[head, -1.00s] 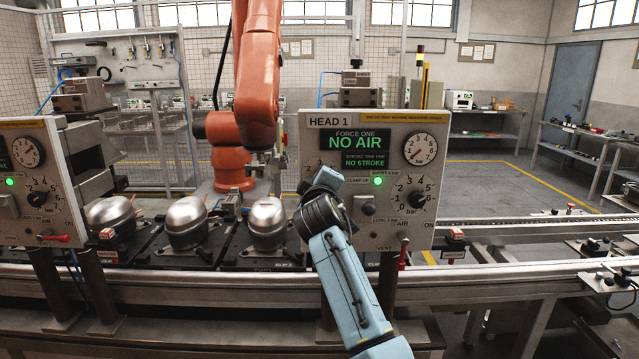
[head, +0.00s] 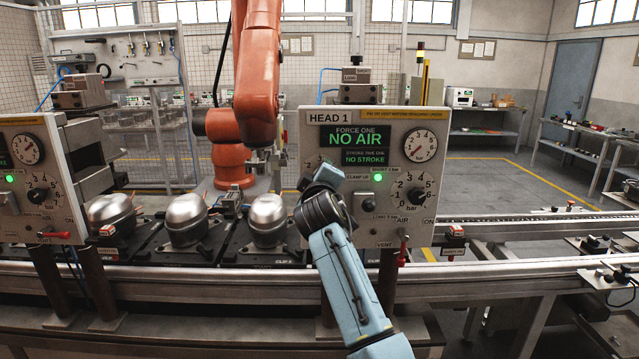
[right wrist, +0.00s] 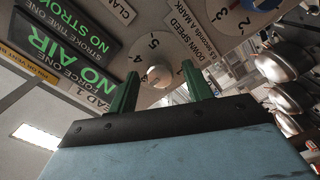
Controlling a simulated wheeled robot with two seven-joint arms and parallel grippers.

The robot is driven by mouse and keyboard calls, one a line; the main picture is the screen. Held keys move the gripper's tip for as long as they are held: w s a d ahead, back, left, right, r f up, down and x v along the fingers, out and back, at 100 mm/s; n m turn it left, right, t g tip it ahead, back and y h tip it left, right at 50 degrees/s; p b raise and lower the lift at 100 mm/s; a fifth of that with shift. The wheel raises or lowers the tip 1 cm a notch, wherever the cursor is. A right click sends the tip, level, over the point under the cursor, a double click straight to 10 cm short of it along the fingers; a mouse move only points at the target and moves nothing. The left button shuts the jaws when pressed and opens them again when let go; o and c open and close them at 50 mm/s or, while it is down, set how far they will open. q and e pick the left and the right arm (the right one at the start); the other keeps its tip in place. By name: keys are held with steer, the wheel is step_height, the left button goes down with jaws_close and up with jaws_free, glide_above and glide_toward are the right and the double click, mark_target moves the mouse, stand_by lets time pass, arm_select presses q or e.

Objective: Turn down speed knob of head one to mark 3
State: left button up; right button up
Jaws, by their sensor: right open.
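The head one panel (head: 310,150) is a light grey box marked HEAD 1, with a green display reading NO AIR and NO STROKE. The down speed knob (right wrist: 158,76) is a small pale round knob in the right wrist view, on a dial with marks 3, 4 and 5 visible. Its pointer cannot be read. My right gripper (right wrist: 160,70) is open, its two green fingers at either side of the knob with gaps showing. In the head view my right gripper (head: 322,180) is in front of the panel's left part and hides the knob. My left gripper is out of view.
A gauge (head: 420,147), a bar dial (head: 416,196) and a red air lever (head: 403,248) are on the panel's right side. A second panel (head: 60,190) stands at left. Silver compressors (head: 186,218) sit on pallets along the conveyor (head: 180,282). An orange robot arm (head: 258,70) hangs behind.

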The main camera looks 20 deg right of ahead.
steer(key=v, duration=1.3)
steer(key=shift+s, duration=0.15)
steer(key=s+a+f+g+y, duration=0.1)
steer(key=f+g, duration=0.1)
steer(key=f, duration=1.1)
steer(key=s+a+f+g+y+b, duration=0.1)
steer(key=s+f+g+y, duration=0.1)
steer(key=f, duration=1.1)
steer(key=s+a+f+g+y, duration=0.1)
steer(key=f+g, duration=0.1)
steer(key=f, duration=1.1)
steer(key=s+d+f+m+g+y, duration=0.1)
steer(key=s+f+g, duration=0.1)
steer(key=s+f, duration=0.7)
steer(key=s+d+f+g, duration=0.2)
steer(key=s+f, duration=0.5)
steer(key=f, duration=0.5)
steer(key=s+d+f+m+g, duration=0.1)
steer(key=s+f, duration=0.4)
steer(key=s, duration=0.7)
steer(key=s+d+f+m+g, duration=0.2)
steer(key=s+d+f+g, duration=0.1)
steer(key=s, duration=0.9)
steer(key=s+d+f+m+g+b, duration=0.1)
steer(key=s+d+f+m+g, duration=0.1)
steer(key=s+d+f, duration=0.2)
steer(key=s+f, duration=0.3)
steer(key=s, duration=0.5)
